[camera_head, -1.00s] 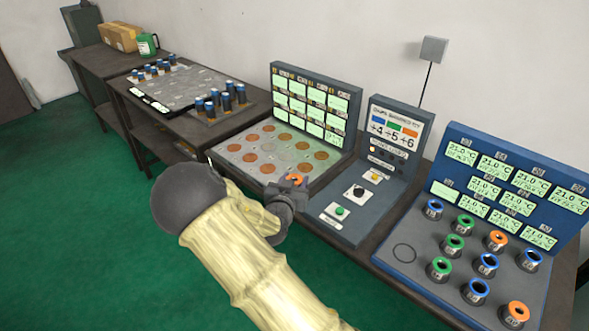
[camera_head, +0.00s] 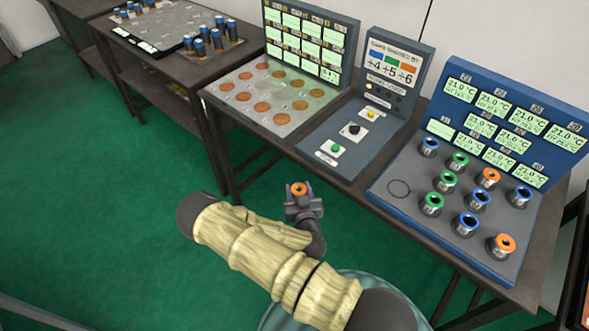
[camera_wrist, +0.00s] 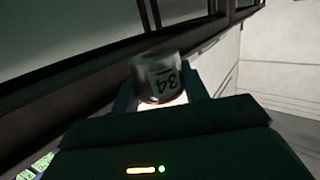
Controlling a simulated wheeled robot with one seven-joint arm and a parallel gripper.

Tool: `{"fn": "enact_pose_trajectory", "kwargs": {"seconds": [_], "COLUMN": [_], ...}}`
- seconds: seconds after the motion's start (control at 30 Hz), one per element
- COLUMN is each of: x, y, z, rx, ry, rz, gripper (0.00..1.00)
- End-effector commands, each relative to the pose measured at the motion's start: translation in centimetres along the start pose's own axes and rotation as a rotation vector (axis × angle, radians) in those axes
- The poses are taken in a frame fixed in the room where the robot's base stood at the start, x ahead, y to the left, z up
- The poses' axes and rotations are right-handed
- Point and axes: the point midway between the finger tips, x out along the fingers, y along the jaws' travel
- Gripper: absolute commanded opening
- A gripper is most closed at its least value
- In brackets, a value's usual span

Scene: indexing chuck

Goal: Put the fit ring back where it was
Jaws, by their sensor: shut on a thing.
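My gripper (camera_head: 301,203) is shut on a fit ring (camera_head: 299,188) with an orange top, held in the air in front of the table. In the wrist view the ring (camera_wrist: 159,78) is a metal-grey cylinder marked "34" between the two fingers. The blue ring station (camera_head: 418,212) on the right holds several rings with blue, green and orange tops. An empty outlined circle (camera_head: 399,188) shows at its left side. My gripper is to the left of this station and apart from it.
A grey control panel (camera_head: 324,157) with buttons stands left of the ring station. Further left is a plate (camera_head: 291,124) with copper discs and lit displays. The dark table edge (camera_head: 262,133) lies between my gripper and these stations. Green floor is open at left.

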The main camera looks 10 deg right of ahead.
Motion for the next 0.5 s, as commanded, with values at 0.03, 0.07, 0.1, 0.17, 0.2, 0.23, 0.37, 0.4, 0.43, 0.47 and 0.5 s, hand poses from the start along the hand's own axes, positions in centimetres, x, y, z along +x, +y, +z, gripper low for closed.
{"fn": "enact_pose_trajectory", "kwargs": {"seconds": [0.03,0.07,0.1,0.17,0.2,0.23,0.37,0.4,0.43,0.47,0.5], "x": [-0.5,-0.8,-1.1,-1.2,-1.2,-1.2,-1.1,-1.0,-0.9,-0.9,-0.8], "y": [0.3,0.4,0.5,0.6,0.6,0.6,0.7,0.7,0.7,0.7,0.7], "z": [1.9,3.0,4.5,6.0,6.8,7.5,10.2,10.8,11.3,11.6,12.0], "rx": [-0.008,-0.01,-0.01,-0.011,-0.01,-0.009,-0.008,-0.009,-0.009,-0.009,-0.009], "ry": [-0.005,-0.005,-0.006,-0.003,-0.002,-0.001,-0.001,-0.001,-0.001,-0.001,-0.001], "rz": [-0.016,-0.028,-0.04,-0.05,-0.055,-0.057,-0.063,-0.063,-0.063,-0.063,-0.064], "gripper": [0.0,0.0,0.0,0.0,0.0,0.0,0.0,0.0,0.0,0.0,0.0]}}
